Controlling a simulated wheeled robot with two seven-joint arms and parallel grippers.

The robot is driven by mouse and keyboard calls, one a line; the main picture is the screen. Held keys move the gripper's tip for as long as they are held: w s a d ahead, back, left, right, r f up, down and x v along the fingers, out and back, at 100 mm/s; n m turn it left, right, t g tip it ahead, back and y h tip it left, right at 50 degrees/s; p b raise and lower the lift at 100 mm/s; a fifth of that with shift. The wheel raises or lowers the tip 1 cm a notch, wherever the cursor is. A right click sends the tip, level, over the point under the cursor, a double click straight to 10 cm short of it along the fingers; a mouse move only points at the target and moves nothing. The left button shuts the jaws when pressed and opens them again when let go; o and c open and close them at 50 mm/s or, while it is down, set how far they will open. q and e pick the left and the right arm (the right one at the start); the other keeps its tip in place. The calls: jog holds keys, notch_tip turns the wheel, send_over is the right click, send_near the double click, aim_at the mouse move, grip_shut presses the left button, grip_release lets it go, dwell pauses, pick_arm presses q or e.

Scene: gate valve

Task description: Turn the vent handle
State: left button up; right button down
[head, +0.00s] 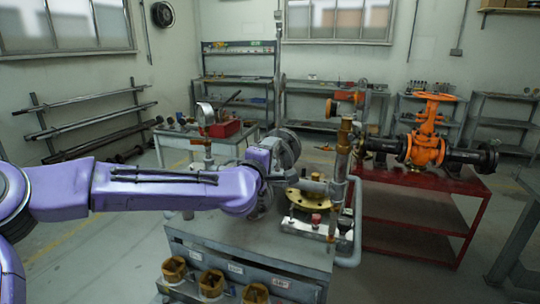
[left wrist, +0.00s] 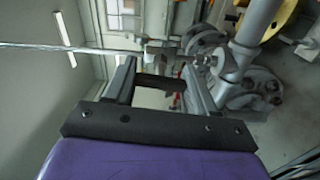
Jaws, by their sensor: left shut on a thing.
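My left arm reaches in from the left in the head view, with its left gripper (head: 292,179) at the pipework on the grey bench. The left wrist view shows the gripper's two fingers (left wrist: 158,88) apart, with a short dark bar, the vent handle (left wrist: 160,82), between them. The gripper is shut on this handle, which the wrist and fingers mostly hide in the head view. An upright pipe with a brass fitting (head: 343,140) stands just right of the gripper. A yellow flange (head: 308,200) lies below it. My right gripper is not in view.
The grey bench (head: 250,256) has several yellow bins (head: 212,282) at its front. A red table (head: 415,222) at the right carries an orange gate valve (head: 425,145). A red toolbox (head: 222,129) sits behind my arm. Open floor lies at the left.

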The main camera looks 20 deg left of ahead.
pick_arm(q)
jog(key=o, duration=1)
jog(key=shift+o, duration=0.2)
jog(key=s+b, duration=0.2)
jog(key=s, duration=0.8)
jog(key=shift+s+a, duration=0.2)
jog(key=shift+s, duration=0.1)
